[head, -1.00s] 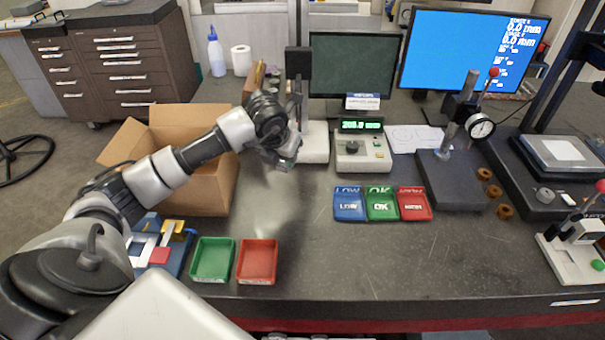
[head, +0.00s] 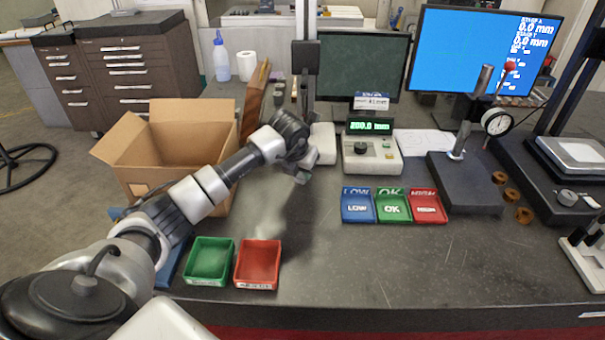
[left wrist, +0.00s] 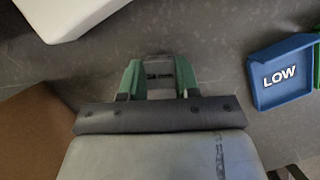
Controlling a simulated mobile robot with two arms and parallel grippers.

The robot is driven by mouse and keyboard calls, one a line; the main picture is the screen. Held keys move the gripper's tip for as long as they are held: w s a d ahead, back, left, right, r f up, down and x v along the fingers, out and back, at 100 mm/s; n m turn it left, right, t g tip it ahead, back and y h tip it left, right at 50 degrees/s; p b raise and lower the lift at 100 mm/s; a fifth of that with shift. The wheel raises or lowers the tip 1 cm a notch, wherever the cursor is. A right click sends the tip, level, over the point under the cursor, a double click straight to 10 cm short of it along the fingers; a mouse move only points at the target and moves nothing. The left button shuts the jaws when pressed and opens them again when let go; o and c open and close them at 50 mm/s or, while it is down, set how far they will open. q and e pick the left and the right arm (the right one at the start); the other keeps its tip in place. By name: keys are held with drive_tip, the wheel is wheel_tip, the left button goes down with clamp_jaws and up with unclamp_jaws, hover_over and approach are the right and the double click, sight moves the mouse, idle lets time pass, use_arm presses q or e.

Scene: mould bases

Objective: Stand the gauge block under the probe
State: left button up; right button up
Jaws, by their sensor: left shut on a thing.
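My left gripper (head: 302,177) is low over the table, in front of the white base (head: 322,143) of the upright gauge stand. In the left wrist view its green fingers (left wrist: 159,78) are shut on a small grey metal block, the gauge block (left wrist: 158,63). In the head view the block is hard to make out. The stand's column carries a dark carriage (head: 306,57); a probe tip under it cannot be made out. The block is in front of the white base, not on it. My right gripper is not in view.
A readout box (head: 371,148) stands right of the white base. LOW (head: 357,206), OK (head: 393,206) and red (head: 428,207) trays lie in front of it. A cardboard box (head: 165,150) is at left; green (head: 209,262) and red (head: 258,265) bins are nearer. The front middle of the table is clear.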

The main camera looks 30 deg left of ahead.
use_arm(q)
drive_tip(key=shift+w+f, duration=0.45)
drive_tip(key=shift+w, duration=0.05)
drive_tip(key=shift+f+b, duration=0.25)
drive_tip(key=shift+b, duration=0.1)
drive_tip(key=shift+r, duration=0.1)
drive_tip(key=o, duration=1.1)
drive_tip(key=shift+c, duration=0.2)
drive_tip(key=shift+s, duration=0.1)
